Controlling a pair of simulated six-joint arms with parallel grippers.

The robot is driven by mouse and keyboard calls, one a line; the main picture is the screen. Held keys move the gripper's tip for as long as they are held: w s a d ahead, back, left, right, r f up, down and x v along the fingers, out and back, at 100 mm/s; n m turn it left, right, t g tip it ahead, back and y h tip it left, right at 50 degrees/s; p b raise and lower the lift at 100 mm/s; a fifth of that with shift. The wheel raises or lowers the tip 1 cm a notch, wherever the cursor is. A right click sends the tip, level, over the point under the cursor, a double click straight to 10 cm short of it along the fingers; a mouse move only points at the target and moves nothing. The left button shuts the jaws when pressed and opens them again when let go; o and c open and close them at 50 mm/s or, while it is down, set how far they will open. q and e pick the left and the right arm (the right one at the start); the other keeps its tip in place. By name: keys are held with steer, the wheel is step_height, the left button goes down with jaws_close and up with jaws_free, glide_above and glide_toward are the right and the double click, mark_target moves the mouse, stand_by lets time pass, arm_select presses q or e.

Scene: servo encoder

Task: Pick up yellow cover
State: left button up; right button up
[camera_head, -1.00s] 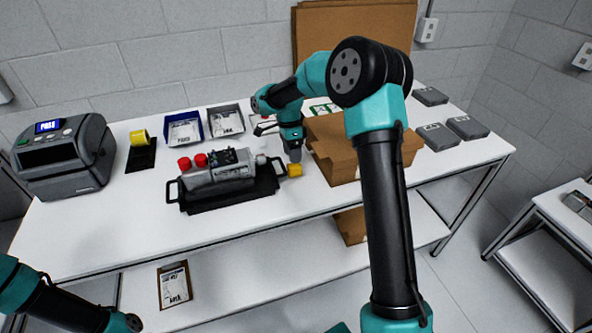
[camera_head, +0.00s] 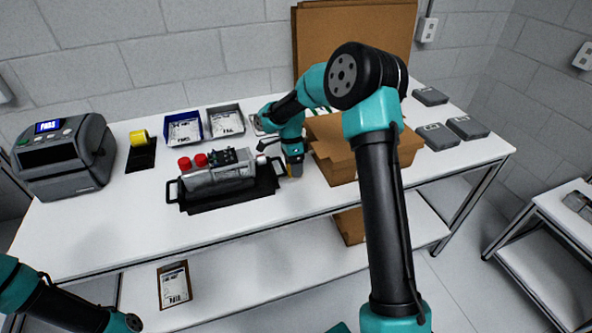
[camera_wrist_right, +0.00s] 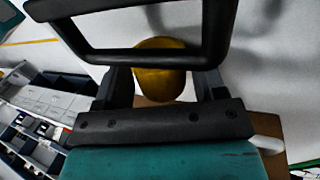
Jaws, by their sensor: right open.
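The small yellow cover (camera_wrist_right: 160,60) is between the two fingers of my right gripper (camera_wrist_right: 160,88) in the right wrist view, its upper edge partly behind a black handle. In the head view the yellow cover (camera_head: 295,171) shows only in part under my right gripper (camera_head: 294,165), on the white table just right of the black tray. My right gripper is open, pointing down, with its fingers on either side of the cover. Contact cannot be told. Only links of my left arm show at the lower left; its gripper is out of view.
The black tray (camera_head: 215,205) holds a grey servo unit (camera_head: 217,177) with red caps; its black handle (camera_wrist_right: 150,55) is very close to my right gripper. An open cardboard box (camera_head: 345,168) stands close on the right. The table front at left is clear.

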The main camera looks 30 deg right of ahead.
steer(key=c, duration=0.8)
steer(key=shift+o, duration=0.2)
step_height(320, 180, up, 10)
stand_by(0.3)
steer(key=shift+r, duration=0.1)
stand_by(0.3)
steer(key=shift+w+a+r+n+t, duration=0.15)
steer(key=shift+w+a+r, duration=0.15)
steer(key=shift+a+r, duration=0.35)
steer(key=shift+w+a+r+n+t, duration=0.15)
steer(key=shift+w+a+r, duration=0.2)
steer(key=shift+r, duration=0.45)
